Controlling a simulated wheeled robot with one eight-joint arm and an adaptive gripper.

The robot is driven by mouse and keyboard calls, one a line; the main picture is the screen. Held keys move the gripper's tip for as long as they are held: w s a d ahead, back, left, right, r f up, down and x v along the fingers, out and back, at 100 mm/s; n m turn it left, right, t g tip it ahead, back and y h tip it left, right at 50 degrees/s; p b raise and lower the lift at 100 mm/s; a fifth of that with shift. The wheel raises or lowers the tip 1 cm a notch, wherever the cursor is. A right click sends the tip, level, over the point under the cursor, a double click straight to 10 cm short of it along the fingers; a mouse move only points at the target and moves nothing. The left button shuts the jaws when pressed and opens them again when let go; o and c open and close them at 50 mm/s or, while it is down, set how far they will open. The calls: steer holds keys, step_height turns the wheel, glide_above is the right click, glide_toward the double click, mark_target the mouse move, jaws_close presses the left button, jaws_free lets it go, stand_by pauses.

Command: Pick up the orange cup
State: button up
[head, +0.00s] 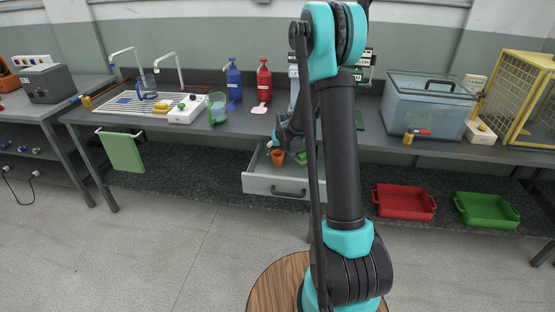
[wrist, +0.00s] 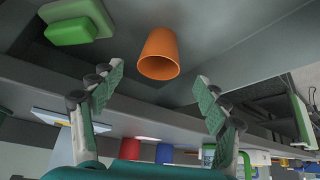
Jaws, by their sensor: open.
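The orange cup (head: 277,157) is in the open drawer (head: 270,184) under the bench. In the wrist view the orange cup (wrist: 160,54) shows near the top centre, its opening towards the camera. My gripper (wrist: 158,82) is open and empty. Its two green-padded fingers are spread left and right, and the cup lies beyond the tips, roughly in line with the gap. In the head view my gripper (head: 284,138) is at the drawer, partly hidden by my arm.
A green item (wrist: 80,22) lies in the drawer beside the cup. The bench edge (head: 230,128) is close above the drawer. On the bench stand a blue bottle (head: 234,82), a red bottle (head: 264,82) and a clear tank (head: 425,108). Red (head: 404,203) and green (head: 487,211) trays sit lower right.

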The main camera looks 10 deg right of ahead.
mark_target(278, 154)
steer(key=shift+x, duration=3)
steer(key=c, duration=1)
